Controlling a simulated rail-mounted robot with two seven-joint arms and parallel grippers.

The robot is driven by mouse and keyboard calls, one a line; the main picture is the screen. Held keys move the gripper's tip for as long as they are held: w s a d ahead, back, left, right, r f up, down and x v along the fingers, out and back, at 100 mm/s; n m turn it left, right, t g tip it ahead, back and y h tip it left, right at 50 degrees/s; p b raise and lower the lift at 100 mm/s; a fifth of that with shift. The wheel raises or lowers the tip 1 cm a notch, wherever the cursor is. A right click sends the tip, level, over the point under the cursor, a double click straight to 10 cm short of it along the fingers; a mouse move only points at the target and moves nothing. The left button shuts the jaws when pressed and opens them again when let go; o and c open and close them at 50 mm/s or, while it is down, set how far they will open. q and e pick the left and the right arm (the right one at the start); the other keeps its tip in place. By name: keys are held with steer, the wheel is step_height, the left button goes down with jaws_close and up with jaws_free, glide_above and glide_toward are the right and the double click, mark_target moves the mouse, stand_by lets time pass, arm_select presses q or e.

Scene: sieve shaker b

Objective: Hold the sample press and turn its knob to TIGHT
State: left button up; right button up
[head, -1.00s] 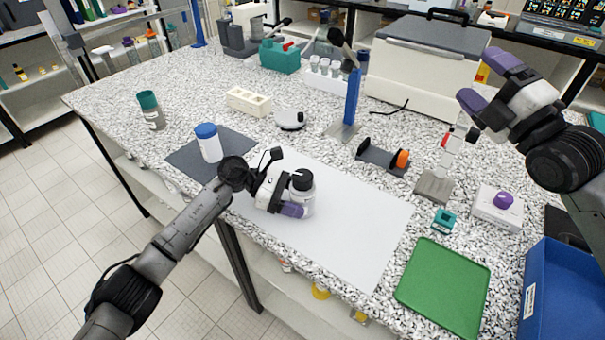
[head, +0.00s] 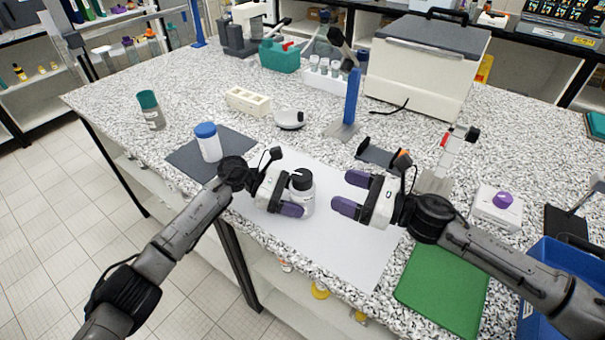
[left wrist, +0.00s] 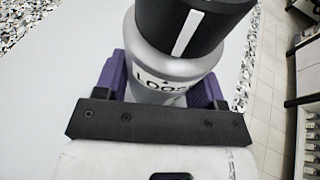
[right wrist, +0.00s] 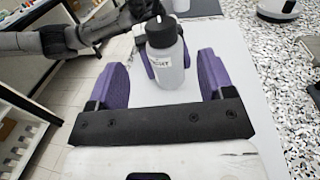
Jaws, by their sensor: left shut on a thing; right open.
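The sample press is a grey cylinder (head: 307,201) with a black knob (head: 301,180) on top, standing upright on the white mat (head: 345,262). My left gripper (head: 296,204) is shut on its body from the left. In the left wrist view the knob (left wrist: 190,25) has a white line, above a label reading LOOSE on the body (left wrist: 172,75). My right gripper (head: 340,192) is open and empty, just right of the press, its fingers facing it. In the right wrist view the press (right wrist: 165,65) stands ahead between the fingertips; a label there ends in "GHT".
A white bottle with a blue cap (head: 209,143) stands on the dark mat (head: 190,160) behind the left gripper. A blue stand (head: 350,105) and a black holder (head: 380,155) stand behind. The front of the white mat is clear.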

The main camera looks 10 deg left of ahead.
mark_target(312, 178)
steer(key=x, duration=1)
steer(key=shift+w+a, duration=0.1)
steer(key=shift+a, duration=0.15)
steer(key=shift+c, duration=0.3)
steer(key=c, duration=0.9)
steer(key=shift+o, duration=0.2)
